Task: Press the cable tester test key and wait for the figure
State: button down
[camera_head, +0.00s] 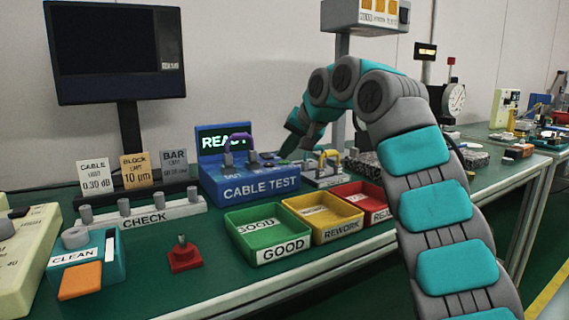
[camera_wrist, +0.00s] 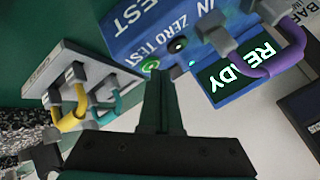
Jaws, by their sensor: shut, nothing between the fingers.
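The blue cable tester (camera_head: 250,187) stands on the green bench, marked CABLE TEST, and its lit screen (camera_head: 222,140) reads READY. The wrist view shows the screen (camera_wrist: 240,72) reading READY too. A purple cable (camera_wrist: 277,62) loops between grey connectors on the tester. A green-ringed key (camera_wrist: 150,65) lies beside the word TEST, partly behind my fingertips; another round key (camera_wrist: 177,45) is beside ZERO. My gripper (camera_wrist: 162,74) is shut and empty, its tips right by the TEST key; I cannot tell whether they touch it. In the head view my gripper (camera_head: 289,150) is at the tester's right side.
A grey rack (camera_wrist: 75,85) with yellow and teal cables stands close by the tester. Green GOOD (camera_head: 268,255), yellow REWORK (camera_head: 340,235) and red trays stand in front. The CHECK bar (camera_head: 150,217) is left, with a dark monitor (camera_head: 118,50) behind.

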aim_at(286, 163)
jog(key=shift+f, duration=0.2)
dwell(0.4)
jog(key=shift+r, duration=0.1)
jog(key=shift+r+p, duration=0.3)
jog(key=shift+r, duration=0.3)
notch_tip(286, 163, up, 6)
jog(key=p, duration=0.5)
dwell(0.7)
